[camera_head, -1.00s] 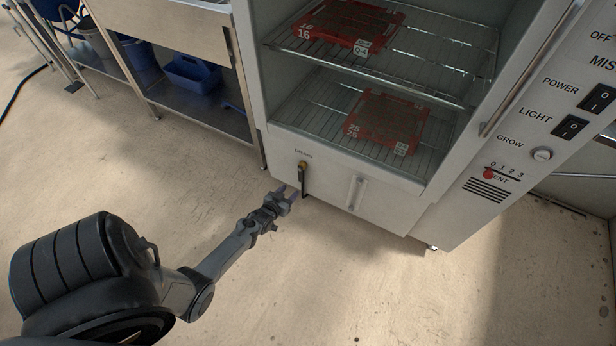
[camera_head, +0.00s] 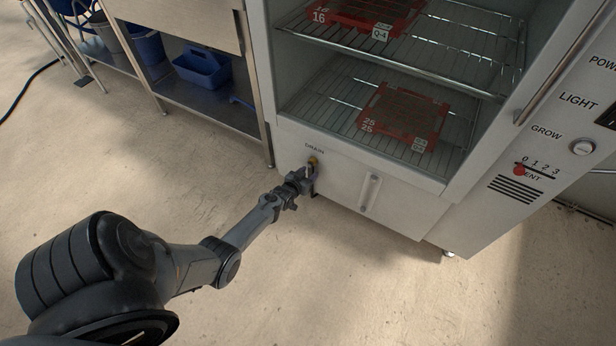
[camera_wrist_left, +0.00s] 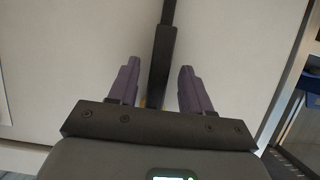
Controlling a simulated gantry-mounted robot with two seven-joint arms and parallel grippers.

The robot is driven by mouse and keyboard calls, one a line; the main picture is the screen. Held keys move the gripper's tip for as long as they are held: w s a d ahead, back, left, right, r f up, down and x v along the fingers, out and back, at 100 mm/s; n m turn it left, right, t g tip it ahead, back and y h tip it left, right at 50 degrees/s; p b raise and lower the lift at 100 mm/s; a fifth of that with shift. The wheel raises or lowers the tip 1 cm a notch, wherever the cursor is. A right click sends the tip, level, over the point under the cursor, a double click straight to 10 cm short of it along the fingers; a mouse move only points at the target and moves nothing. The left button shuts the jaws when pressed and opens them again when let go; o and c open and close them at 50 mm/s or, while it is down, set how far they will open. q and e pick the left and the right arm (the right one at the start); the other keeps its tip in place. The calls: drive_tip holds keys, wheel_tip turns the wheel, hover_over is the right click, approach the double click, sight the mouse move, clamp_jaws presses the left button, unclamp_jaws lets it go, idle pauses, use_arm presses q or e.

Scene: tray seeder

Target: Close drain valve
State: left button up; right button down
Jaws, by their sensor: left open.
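The drain valve (camera_head: 313,162) has a brass body and a dark lever handle. It sits on the lower white front panel of the cabinet, under the label DRAIN. My left gripper (camera_head: 307,176) is at the valve, and its fingers partly hide the handle in the head view. In the left wrist view the black handle (camera_wrist_left: 161,58) hangs between the two purple fingertips of my open left gripper (camera_wrist_left: 158,88). A gap shows on both sides of the handle. A bit of brass shows low between the fingers. My right gripper is not in view.
The white cabinet holds red trays (camera_head: 403,117) on wire shelves. A small vertical handle (camera_head: 370,192) is right of the valve. A steel bench (camera_head: 255,85) with a blue caddy (camera_head: 203,68) stands to the left. The floor in front is clear.

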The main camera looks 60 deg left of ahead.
use_arm(q)
drive_tip(key=shift+w+d, duration=0.1)
drive_tip(key=shift+w, duration=0.05)
drive_tip(key=c, duration=0.4)
clamp_jaws()
